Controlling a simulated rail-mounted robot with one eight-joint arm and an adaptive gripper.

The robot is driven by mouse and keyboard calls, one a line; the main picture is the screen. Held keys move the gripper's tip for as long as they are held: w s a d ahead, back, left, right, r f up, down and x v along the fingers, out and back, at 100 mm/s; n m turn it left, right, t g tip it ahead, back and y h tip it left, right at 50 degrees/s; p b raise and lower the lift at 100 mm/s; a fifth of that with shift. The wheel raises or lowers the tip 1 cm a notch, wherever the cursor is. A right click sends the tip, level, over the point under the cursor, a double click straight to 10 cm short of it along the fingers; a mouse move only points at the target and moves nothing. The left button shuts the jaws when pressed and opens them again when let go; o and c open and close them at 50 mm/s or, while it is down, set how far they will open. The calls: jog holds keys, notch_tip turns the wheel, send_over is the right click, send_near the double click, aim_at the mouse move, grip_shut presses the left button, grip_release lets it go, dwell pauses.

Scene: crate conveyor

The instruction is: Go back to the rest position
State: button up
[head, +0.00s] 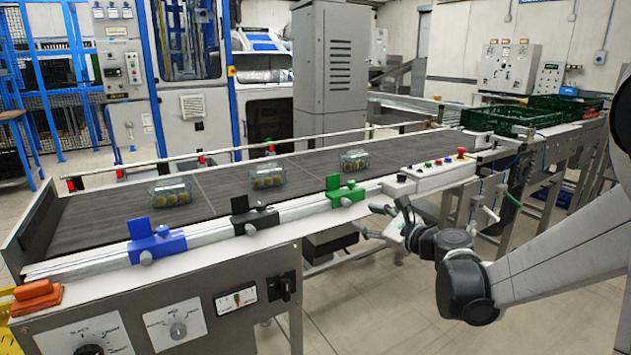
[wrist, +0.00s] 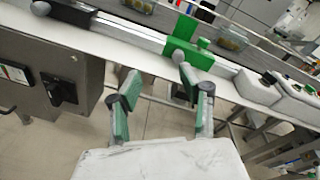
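My gripper (head: 377,222) hangs in front of the conveyor's near side, below the button box, in the head view. In the wrist view my gripper (wrist: 157,84) has its two green-padded fingers apart with nothing between them. The conveyor (head: 100,218) carries three clear boxes with round yellowish contents: a left box (head: 171,193), a middle box (head: 267,176) and a right box (head: 354,160). All three stand on the dark belt, away from my gripper. Two boxes also show at the top edge of the wrist view.
Blue (head: 155,241), black (head: 253,216) and green (head: 345,192) clamps sit on the near rail. The button box (head: 430,175) lies just above my gripper. Green crates (head: 511,116) stand at the back right. Open floor lies before the conveyor.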

jog(key=s+a+r+n+g+h+p, duration=0.2)
jog(key=s+r+n+p, duration=0.1)
jog(key=s+n, duration=0.5)
jog(key=s+a+r+n+g+h+p, duration=0.1)
jog(key=s+a+r+n+g+p, duration=0.15)
jog(key=s+n, duration=0.45)
jog(key=s+d+n+g+h+p, duration=0.1)
jog(key=s+d+n+h+p, duration=0.1)
jog(key=s, duration=0.8)
jog(key=s+d+n+g+h+p, duration=0.1)
jog(key=s+d+n, duration=0.4)
jog(key=s, duration=0.5)
jog(key=n+h+p, duration=0.1)
jog(key=n+h, duration=0.1)
jog(key=shift+r+g+h, duration=0.3)
jog(key=shift+r+g, duration=0.05)
jog(key=shift+o, duration=0.3)
jog(key=shift+d, duration=0.1)
